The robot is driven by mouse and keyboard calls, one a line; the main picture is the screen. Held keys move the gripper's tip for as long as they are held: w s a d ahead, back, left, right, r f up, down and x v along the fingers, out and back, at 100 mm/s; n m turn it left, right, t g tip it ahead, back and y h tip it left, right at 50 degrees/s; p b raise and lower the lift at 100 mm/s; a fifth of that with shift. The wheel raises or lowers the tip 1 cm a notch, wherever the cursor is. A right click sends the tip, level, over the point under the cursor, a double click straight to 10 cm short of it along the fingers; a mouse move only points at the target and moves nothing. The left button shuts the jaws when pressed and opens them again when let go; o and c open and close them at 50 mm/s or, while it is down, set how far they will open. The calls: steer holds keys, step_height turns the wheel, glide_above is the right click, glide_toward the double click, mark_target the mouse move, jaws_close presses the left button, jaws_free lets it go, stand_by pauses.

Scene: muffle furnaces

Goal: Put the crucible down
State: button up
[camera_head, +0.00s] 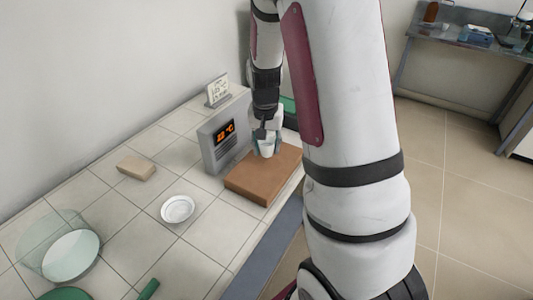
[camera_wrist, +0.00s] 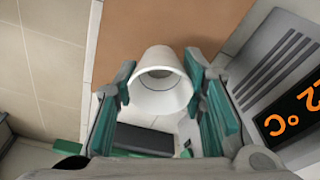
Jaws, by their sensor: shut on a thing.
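A white crucible (camera_head: 266,148) is between the fingers of my gripper (camera_head: 264,140), above or on the brown block (camera_head: 252,190) at the right of the tiled bench. In the wrist view the crucible (camera_wrist: 160,84) shows its open mouth and empty inside. The two green-tipped fingers of my gripper (camera_wrist: 160,90) are shut on its sides. The brown block (camera_wrist: 150,25) fills the area past the crucible. I cannot tell whether the crucible's base touches the block.
A grey unit with an orange temperature display (camera_head: 226,130) stands left of the brown block. A small white dish (camera_head: 177,208), a tan block (camera_head: 136,168) and a clear round vessel (camera_head: 70,250) are on the bench. Tiles between them are clear.

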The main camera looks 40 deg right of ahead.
mark_target(267, 153)
steer(key=shift+f, duration=1.75)
steer(key=shift+f, duration=0.1)
steer(key=o, duration=1.2)
steer(key=r, duration=0.4)
steer(key=a+r, duration=0.1)
steer(key=r, duration=0.3)
steer(key=s+r, duration=0.1)
steer(key=r, duration=0.3)
steer(key=shift+a+r+p, duration=0.1)
steer(key=shift+a+p, duration=0.15)
steer(key=shift+p, duration=0.1)
steer(key=s+a+r+n+t, duration=0.1)
steer(key=s+a+r+n, duration=0.1)
steer(key=s+a+r, duration=0.4)
steer(key=s+a+r+n, duration=0.3)
steer(key=s+a, duration=0.3)
steer(key=s, duration=0.2)
steer(key=s+a+r+n+t+y, duration=0.1)
steer(key=s+a+r+n, duration=0.2)
steer(key=s, duration=0.5)
steer(key=a+n, duration=0.1)
steer(key=a, duration=0.1)
steer(key=shift+s+a+r, duration=0.2)
steer(key=shift+a+r, duration=0.05)
steer(key=shift+a, duration=0.15)
